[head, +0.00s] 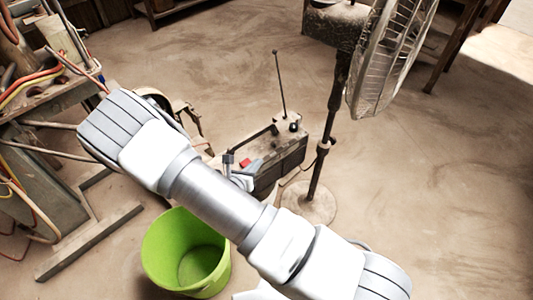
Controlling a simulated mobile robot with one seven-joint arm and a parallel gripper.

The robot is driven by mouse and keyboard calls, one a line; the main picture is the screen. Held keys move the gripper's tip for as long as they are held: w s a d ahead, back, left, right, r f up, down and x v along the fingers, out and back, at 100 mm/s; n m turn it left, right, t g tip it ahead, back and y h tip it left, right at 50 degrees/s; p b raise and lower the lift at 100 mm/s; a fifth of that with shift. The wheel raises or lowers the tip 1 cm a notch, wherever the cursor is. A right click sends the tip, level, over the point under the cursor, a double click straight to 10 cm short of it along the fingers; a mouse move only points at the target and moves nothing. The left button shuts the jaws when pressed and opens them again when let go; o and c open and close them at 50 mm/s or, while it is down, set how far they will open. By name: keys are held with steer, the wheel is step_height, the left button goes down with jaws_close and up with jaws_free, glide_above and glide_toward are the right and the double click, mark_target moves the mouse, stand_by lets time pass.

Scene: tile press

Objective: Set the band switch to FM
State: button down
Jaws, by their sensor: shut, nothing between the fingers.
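A dark, boxy radio (284,160) with a raised antenna (281,85) stands on the floor in the middle of the head view. Small dark knobs (293,126) show on its top, near the antenna. A small red part (245,163) shows at its near left end; I cannot tell whether it is the band switch. No FM marking can be read. My gripper (241,178) is partly visible at the radio's near left end, largely hidden behind my own arm. It is shut and empty. I cannot tell whether it touches the radio.
A standing fan (390,60) with a round base (309,203) is close to the radio's right. A green bucket (187,252) stands at front left. A cluttered bench with hoses (45,100) is at left. Floor at right is clear.

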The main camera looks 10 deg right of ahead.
mark_target(273, 146)
steer(key=b+x, duration=0.3)
steer(key=x, duration=0.7)
steer(key=shift+r, duration=0.15)
